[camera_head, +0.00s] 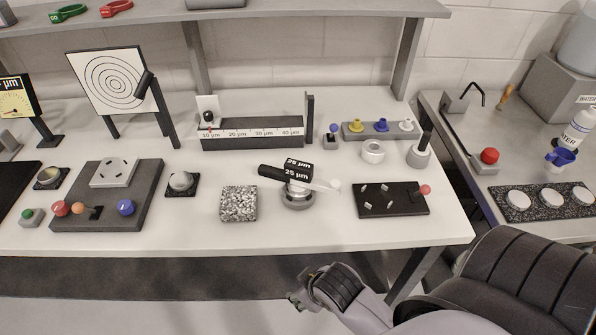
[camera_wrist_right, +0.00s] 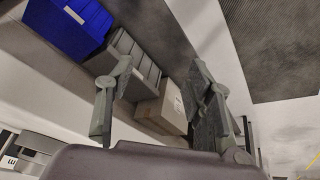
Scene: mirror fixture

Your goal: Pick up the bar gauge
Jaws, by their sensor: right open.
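No item is labelled as a bar gauge. A bar-shaped piece with a black grip (camera_head: 271,172), a dark block marked 25 µm and a pale rod with a white ball lies across a round grey stand (camera_head: 298,200) on the bench. Behind it stands a long dark scale block (camera_head: 252,139) marked 10 to 40 µm. I cannot tell for certain which is the gauge. My right gripper (camera_head: 300,291) is in front of the bench edge, apart from both and empty. In the right wrist view its fingers (camera_wrist_right: 160,75) are spread. My left gripper does not show.
A speckled square block (camera_head: 238,203) lies left of the round stand, and a black plate with a red knob (camera_head: 391,199) lies right. A grey fixture board (camera_head: 92,223) is further left. In the wrist view, a blue bin (camera_wrist_right: 68,22) and a cardboard box (camera_wrist_right: 163,107) show.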

